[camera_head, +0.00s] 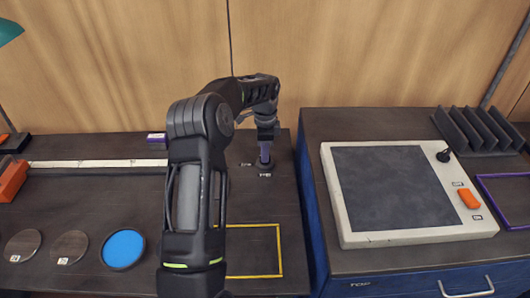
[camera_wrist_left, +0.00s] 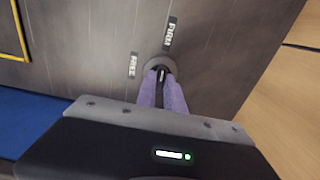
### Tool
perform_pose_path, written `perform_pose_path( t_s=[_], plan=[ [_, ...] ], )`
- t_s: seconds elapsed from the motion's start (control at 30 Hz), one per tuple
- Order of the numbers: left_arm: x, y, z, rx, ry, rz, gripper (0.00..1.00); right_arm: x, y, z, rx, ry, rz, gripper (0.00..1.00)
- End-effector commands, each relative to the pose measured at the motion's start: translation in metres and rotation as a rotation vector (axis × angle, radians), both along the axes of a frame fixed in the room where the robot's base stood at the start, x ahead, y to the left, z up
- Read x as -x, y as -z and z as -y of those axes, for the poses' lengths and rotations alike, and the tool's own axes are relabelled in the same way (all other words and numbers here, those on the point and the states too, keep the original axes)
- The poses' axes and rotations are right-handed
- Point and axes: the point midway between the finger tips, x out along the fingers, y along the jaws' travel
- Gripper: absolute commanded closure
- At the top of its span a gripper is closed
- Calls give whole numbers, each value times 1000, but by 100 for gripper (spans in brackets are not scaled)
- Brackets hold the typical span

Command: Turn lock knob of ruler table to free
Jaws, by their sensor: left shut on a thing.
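The lock knob (camera_wrist_left: 160,66) is a dark round knob with a raised grip, on the dark ruler table (camera_head: 120,200). In the wrist view, the label FREE (camera_wrist_left: 132,65) lies left of it and the label FIRM (camera_wrist_left: 170,32) above it. My left gripper (camera_head: 265,158) points down at the knob near the table's back right; its purple fingers are shut on the knob's grip in the left wrist view (camera_wrist_left: 161,82). A small pale mark shows on the grip; which label it points to is unclear. My right gripper is not in view.
A pale ruler strip (camera_head: 95,163) runs along the table's back left. A blue disc (camera_head: 123,248), wooden discs (camera_head: 23,245) and a yellow outline (camera_head: 255,275) lie in front. Right, a blue cabinet carries a white-framed panel (camera_head: 335,185) with an orange switch (camera_head: 468,198). A wooden wall stands behind.

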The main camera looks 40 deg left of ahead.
Motion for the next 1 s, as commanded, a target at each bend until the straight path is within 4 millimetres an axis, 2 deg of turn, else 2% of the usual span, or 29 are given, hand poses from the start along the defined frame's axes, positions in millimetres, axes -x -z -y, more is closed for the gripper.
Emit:
perform_pose_path(
  t_s=[0.67, 1.0],
  plan=[
    [-1, 0, 0, -2, -18, 2, 100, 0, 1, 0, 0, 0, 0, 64],
    [-1, 1, 0, -1, -161, 2, 100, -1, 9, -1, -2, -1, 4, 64]
  ],
)
